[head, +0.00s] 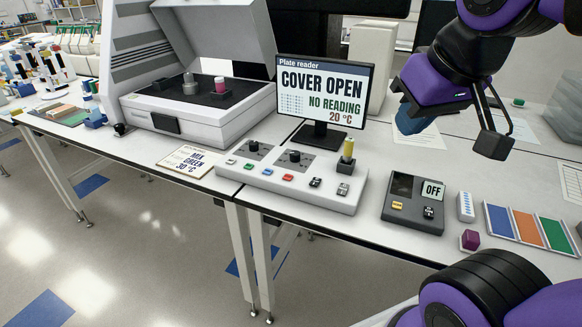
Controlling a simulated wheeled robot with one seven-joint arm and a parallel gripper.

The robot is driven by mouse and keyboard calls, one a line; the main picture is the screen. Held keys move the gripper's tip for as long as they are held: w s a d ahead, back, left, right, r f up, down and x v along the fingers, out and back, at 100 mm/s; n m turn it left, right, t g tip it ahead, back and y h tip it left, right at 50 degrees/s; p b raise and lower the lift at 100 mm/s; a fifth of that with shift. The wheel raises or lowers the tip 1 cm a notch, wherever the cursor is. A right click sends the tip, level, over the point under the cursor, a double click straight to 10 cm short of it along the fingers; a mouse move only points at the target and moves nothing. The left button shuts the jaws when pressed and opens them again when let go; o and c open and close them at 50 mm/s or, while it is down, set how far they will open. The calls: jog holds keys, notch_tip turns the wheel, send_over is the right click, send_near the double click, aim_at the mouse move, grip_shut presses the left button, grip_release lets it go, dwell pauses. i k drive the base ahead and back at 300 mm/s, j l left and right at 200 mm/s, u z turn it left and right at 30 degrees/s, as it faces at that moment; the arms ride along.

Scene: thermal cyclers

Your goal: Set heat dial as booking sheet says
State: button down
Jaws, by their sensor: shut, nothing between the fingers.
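The booking sheet (190,161) lies on the bench left of the control panel (296,178) and reads "MIX GREEN 30 °C". The panel has two black dials, a left dial (254,146) and a right dial (294,156). Their labels are too small to read, so I cannot tell which one sets heat. The plate reader screen (324,92) behind the panel reads "COVER OPEN", "NO READING", "20 °C". My gripper (493,142) is at upper right, above the bench and well right of the dials. It is shut and empty.
The plate reader (190,121) stands at left with its cover (216,30) raised. A yellow-topped tube (347,150) stands at the panel's right end. A small unit (414,203) showing "OFF", a purple block (469,240) and a coloured tray (530,226) lie farther right.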

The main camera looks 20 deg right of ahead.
aim_at(295, 155)
jog(key=i+j, duration=0.2)
jog(key=j, duration=0.15)
jog(key=i+j, duration=0.15)
jog(key=j, duration=0.2)
jog(key=i+j, duration=0.2)
jog(key=j, duration=0.15)
jog(key=i+j, duration=0.2)
jog(key=j, duration=0.2)
jog(key=l+z, duration=0.15)
jog(key=z, duration=0.2)
